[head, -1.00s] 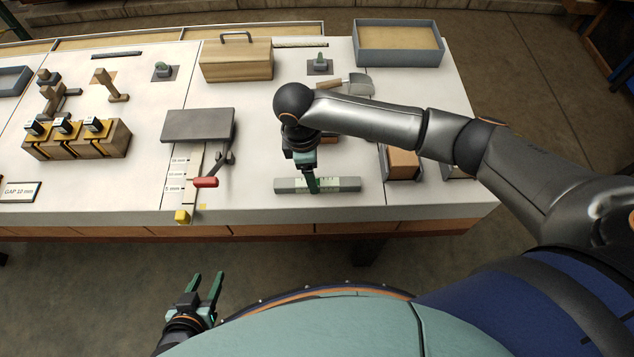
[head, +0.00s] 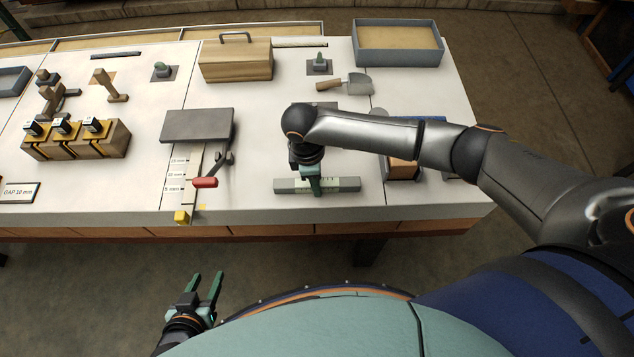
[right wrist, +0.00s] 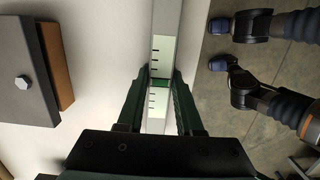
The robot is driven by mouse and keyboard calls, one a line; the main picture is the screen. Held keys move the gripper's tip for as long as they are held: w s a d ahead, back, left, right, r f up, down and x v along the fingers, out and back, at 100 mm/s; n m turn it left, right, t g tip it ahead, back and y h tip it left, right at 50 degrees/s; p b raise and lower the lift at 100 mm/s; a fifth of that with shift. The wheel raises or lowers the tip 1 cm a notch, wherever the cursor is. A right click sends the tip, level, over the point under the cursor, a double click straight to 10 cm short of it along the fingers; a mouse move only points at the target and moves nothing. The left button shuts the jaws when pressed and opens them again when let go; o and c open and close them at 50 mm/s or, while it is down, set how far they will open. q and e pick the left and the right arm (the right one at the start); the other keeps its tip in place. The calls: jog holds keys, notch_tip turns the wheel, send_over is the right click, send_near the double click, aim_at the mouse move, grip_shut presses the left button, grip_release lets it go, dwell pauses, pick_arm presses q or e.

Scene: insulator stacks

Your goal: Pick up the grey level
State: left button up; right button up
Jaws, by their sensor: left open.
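The grey level (head: 343,185), a long bar with a pale marked middle, lies near the front edge of the white table. My right gripper (head: 312,190) points down at its middle. In the right wrist view the level (right wrist: 166,22) runs between the two fingers of my right gripper (right wrist: 161,82), one on each side. The fingers are very close to its sides; I cannot tell whether they press on it. The level appears to rest on the table. My left gripper (head: 207,284) is open and empty, below the table's front edge.
A grey plate (head: 198,125) and a red-handled tool (head: 205,182) lie left of the level. A wooden box (head: 236,62), a trowel (head: 355,84) and a grey-rimmed tray (head: 400,57) are behind. A brown block (head: 403,168) stands to the right.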

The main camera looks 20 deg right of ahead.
grip_shut()
jog(key=shift+r, duration=0.15)
dwell(0.4)
